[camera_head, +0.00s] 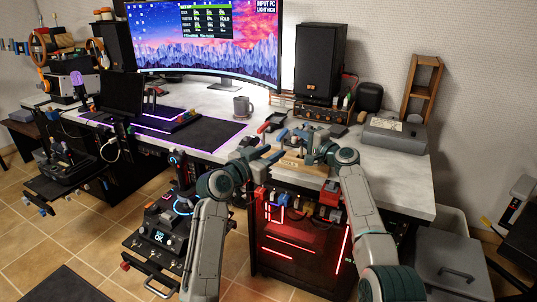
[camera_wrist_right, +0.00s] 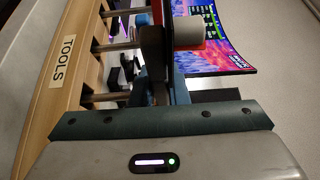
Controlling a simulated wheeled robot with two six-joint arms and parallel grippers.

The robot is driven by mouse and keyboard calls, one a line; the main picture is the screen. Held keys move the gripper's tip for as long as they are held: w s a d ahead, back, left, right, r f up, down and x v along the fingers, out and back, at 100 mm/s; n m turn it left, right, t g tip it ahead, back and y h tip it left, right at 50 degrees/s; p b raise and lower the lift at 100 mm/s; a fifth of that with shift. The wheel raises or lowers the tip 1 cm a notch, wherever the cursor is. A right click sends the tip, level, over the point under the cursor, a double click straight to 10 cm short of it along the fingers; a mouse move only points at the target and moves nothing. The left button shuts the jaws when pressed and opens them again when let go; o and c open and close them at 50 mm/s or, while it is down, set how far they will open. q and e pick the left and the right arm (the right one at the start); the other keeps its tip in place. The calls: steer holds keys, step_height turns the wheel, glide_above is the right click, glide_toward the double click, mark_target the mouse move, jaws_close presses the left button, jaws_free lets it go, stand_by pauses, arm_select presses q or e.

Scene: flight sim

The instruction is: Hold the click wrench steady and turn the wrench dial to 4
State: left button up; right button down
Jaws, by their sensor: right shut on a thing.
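My right gripper (camera_head: 314,146) is at the wooden tool rack (camera_head: 291,161) near the desk's front edge. In the right wrist view my right gripper (camera_wrist_right: 160,60) is shut on a dark, narrow thing, probably the click wrench (camera_wrist_right: 150,50), beside the rack marked TOOLS (camera_wrist_right: 68,60).
A grey mug (camera_head: 242,106) stands behind my left gripper. A large curved monitor (camera_head: 210,45) and a black speaker (camera_head: 319,60) stand at the back. A grey case (camera_head: 396,136) lies at the right. Several coloured items (camera_head: 300,200) hang along the desk's front edge.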

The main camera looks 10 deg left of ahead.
stand_by(0.4)
steer(key=c, duration=1.3)
jaws_free()
